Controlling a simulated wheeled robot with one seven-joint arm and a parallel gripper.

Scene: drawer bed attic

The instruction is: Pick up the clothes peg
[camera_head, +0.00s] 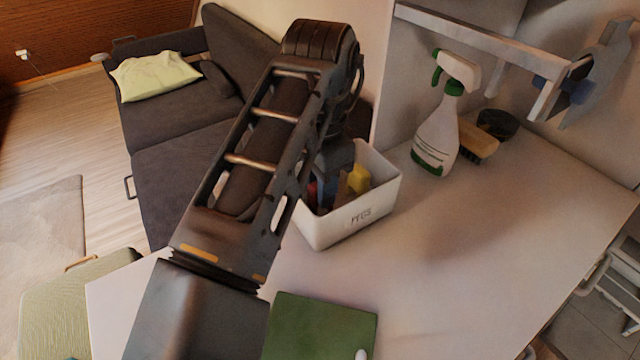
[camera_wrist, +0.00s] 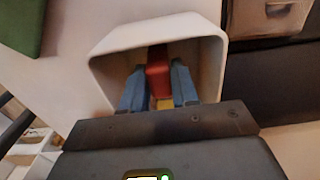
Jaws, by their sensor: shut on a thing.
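My gripper (camera_head: 330,190) reaches down into a white bin (camera_head: 345,230) on the worktop. In the wrist view, its two blue fingers (camera_wrist: 159,82) are inside the bin, on either side of a red thing (camera_wrist: 158,70), and are shut on it. The red thing may be the clothes peg, but its shape is too small and covered to tell. Something yellow (camera_wrist: 165,103) shows below it between the fingers. In the head view, a yellow thing (camera_head: 358,180) stands in the bin right of my fingers, and a little red (camera_head: 312,192) shows to their left.
A spray bottle (camera_head: 438,130), a brush (camera_head: 477,140) and a dark round pot (camera_head: 497,124) stand right of the bin. A rail (camera_head: 470,37) runs along the wall above. A green board (camera_head: 320,325) lies in front. The worktop at right is clear.

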